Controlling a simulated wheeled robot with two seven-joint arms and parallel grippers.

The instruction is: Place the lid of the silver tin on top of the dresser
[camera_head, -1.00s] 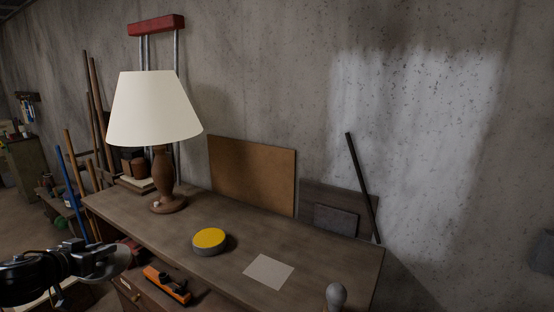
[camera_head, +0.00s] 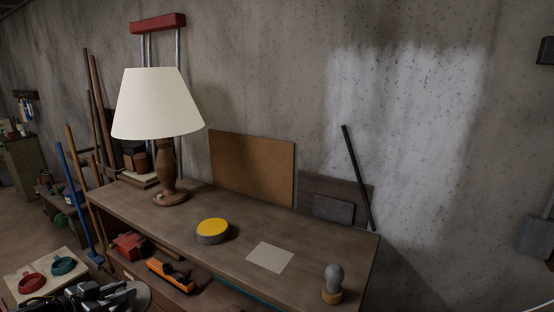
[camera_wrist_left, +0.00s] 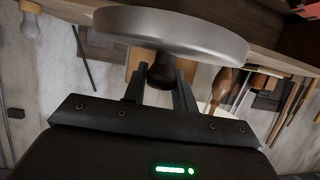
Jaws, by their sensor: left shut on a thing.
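My left gripper (camera_head: 118,293) is at the bottom left of the head view, in front of the dresser's left part and partly cut off. In the left wrist view, my left gripper (camera_wrist_left: 160,95) is shut on the dark knob of a round silver lid (camera_wrist_left: 175,30). The lid's edge also shows in the head view (camera_head: 141,296). An open round tin (camera_head: 212,237), grey outside and yellow inside, stands on the dresser top (camera_head: 320,248), apart from the lid. My right gripper is not in view.
A lamp (camera_head: 158,105) stands at the back left of the dresser top. A pale square sheet (camera_head: 270,257) lies right of the tin, and a bulb on a wooden base (camera_head: 333,283) stands at the right end. An orange tool (camera_head: 170,274) lies in the open drawer.

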